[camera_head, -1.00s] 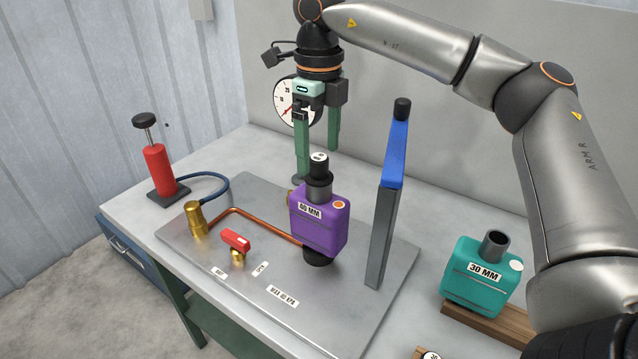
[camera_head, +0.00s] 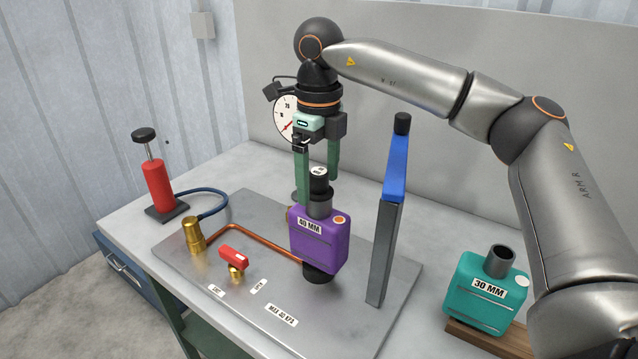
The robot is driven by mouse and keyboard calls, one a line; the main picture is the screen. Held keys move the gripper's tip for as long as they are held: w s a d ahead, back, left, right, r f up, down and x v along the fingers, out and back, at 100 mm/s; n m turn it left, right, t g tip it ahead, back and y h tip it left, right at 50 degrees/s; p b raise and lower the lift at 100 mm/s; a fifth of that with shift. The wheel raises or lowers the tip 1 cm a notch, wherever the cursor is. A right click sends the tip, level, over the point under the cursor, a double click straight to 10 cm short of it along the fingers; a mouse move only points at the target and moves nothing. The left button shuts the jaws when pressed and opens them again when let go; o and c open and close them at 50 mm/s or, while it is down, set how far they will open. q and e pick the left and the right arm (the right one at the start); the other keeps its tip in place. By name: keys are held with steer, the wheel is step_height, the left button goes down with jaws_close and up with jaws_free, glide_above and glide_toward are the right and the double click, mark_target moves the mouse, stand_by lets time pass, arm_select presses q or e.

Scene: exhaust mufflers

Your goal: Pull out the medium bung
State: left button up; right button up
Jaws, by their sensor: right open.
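A purple muffler (camera_head: 319,248) labelled 40 MM stands upright on the metal plate. A black bung (camera_head: 318,183) with a white marked top sits in the grey pipe at its upper end. My right gripper (camera_head: 318,190) points down at the bung, its two green fingers apart. In this view one finger shows to the left of the bung and the other to its right. The bung partly overlaps them, so I cannot tell whether they touch it. My left gripper is not in view.
A grey post with a blue upper part (camera_head: 388,215) stands close to the right of the muffler. A teal 30 MM muffler (camera_head: 485,292) stands at right. A red valve handle (camera_head: 233,257), copper pipe (camera_head: 265,238) and red pump (camera_head: 157,187) are to the left.

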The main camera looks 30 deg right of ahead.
mark_target(319, 171)
stand_by(0.8)
jaws_close()
stand_by(0.7)
steer(key=shift+r, duration=0.1)
steer(key=shift+r+p, duration=2.95)
